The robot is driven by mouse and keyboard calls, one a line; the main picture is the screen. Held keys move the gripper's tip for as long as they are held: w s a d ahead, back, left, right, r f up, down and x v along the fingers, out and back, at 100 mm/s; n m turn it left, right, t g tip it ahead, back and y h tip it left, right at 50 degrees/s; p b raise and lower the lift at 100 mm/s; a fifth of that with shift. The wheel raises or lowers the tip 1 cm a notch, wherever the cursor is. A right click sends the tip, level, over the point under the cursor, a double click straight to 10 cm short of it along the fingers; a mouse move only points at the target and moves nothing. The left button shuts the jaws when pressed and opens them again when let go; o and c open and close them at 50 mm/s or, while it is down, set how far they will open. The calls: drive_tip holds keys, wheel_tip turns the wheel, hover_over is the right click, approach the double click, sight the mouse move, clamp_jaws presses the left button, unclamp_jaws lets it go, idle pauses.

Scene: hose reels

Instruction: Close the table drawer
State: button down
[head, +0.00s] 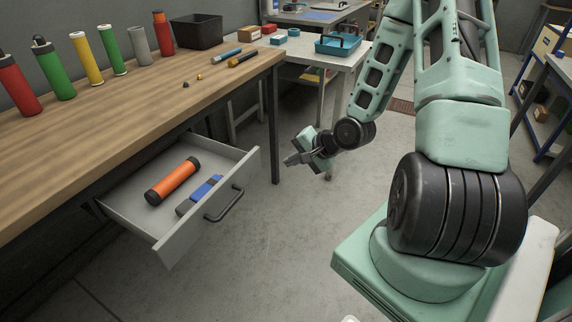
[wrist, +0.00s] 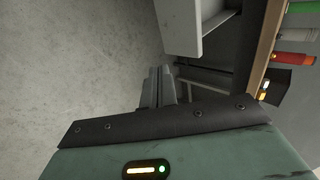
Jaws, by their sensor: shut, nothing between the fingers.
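The table drawer (head: 213,222) is pulled out from under the wooden table (head: 130,100). Its grey front panel carries a dark bar handle (head: 224,204). An orange cylinder with black ends (head: 173,181) and a blue and grey object (head: 200,195) lie inside it. My gripper (head: 288,160) is shut and empty, to the right of the drawer and apart from it. In the wrist view, my gripper fingers (wrist: 158,85) point toward the floor area beside the drawer (wrist: 184,28), which shows at the top.
Several coloured cylinders (head: 85,58) and a black bin (head: 193,31) stand along the back of the tabletop. A table leg (head: 273,130) stands right of the drawer. A second table (head: 330,50) is behind. The floor (head: 270,240) in front of the drawer is clear.

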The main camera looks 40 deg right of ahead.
sight(255, 168)
drive_tip(key=x, duration=0.3)
drive_tip(key=w+r+x, duration=0.1)
drive_tip(key=x, duration=0.6)
drive_tip(key=shift+w+a+r+b, duration=0.15)
drive_tip(key=shift+w+a+b, duration=0.05)
drive_tip(key=shift+a+b, duration=0.15)
drive_tip(key=shift+w+a, duration=0.1)
drive_tip(key=shift+w, duration=0.45)
